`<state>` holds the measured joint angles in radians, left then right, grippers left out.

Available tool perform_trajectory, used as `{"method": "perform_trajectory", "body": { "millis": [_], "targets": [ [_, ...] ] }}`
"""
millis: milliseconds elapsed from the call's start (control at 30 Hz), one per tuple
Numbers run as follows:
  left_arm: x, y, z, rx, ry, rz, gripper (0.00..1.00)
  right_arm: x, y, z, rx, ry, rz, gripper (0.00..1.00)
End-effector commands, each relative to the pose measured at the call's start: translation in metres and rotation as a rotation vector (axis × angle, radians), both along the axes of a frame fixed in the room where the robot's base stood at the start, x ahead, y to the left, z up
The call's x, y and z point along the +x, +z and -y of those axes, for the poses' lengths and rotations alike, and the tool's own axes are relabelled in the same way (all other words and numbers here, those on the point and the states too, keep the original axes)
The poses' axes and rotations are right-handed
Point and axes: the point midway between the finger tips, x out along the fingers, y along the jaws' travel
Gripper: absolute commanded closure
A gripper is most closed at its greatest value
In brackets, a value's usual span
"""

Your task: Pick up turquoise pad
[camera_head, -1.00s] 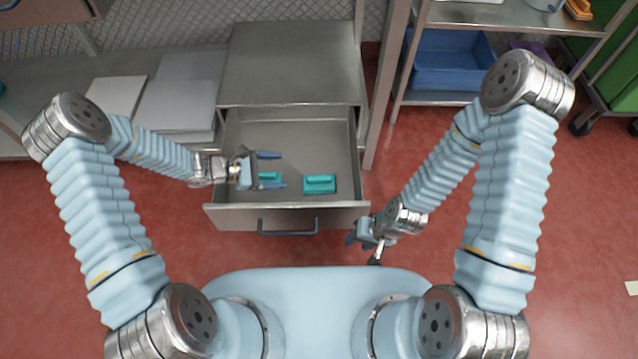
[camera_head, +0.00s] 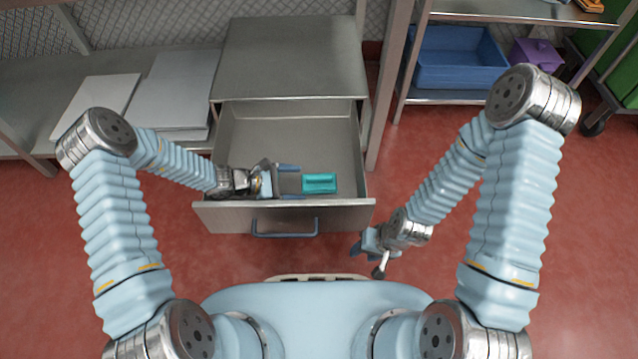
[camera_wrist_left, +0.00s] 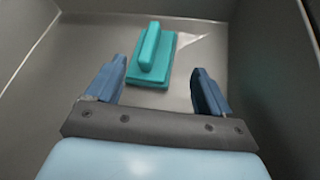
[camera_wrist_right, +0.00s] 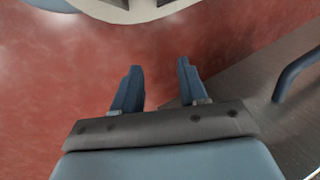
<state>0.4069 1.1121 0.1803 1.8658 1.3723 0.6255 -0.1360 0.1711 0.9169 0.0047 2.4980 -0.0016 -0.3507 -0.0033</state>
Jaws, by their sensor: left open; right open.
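A turquoise pad (camera_head: 319,183) with a raised grip lies on the floor of the open drawer, right of centre. It also shows in the left wrist view (camera_wrist_left: 154,58), beyond and between the finger tips. My left gripper (camera_head: 291,182) is inside the drawer, open and empty, its fingers pointing right at the pad, with a small gap left. A second turquoise pad, seen earlier further left, is not visible now; my left gripper and wrist cover that area. My right gripper (camera_head: 368,258) is open and empty, outside the drawer near its front right corner.
The metal drawer (camera_head: 230,217) is pulled out, with a blue handle (camera_head: 285,234) on its front. Its walls surround my left gripper. A blue bin (camera_head: 460,72) and a purple container (camera_head: 536,52) stand on the right shelf.

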Motion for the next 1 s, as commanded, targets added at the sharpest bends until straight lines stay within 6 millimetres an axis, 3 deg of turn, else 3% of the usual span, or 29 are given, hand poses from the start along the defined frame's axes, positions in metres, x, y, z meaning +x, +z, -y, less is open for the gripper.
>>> {"method": "perform_trajectory", "body": {
  "millis": [267,500,733,1000],
  "targets": [
    [0.007,-0.009,0.020,-0.001,-0.002,0.001,0.19,0.000,-0.003,-0.001,0.001,0.000,-0.001,0.57],
    [0.018,-0.023,0.052,-0.001,0.000,0.000,0.19,0.000,-0.009,-0.001,0.002,0.002,-0.002,0.57],
    [0.020,-0.024,0.055,0.000,0.000,0.001,0.19,0.000,-0.008,-0.001,0.002,0.002,-0.002,0.57],
    [0.020,-0.024,0.054,0.000,0.000,0.001,0.59,0.000,-0.008,-0.001,0.002,0.002,-0.002,0.57]
  ]
}}
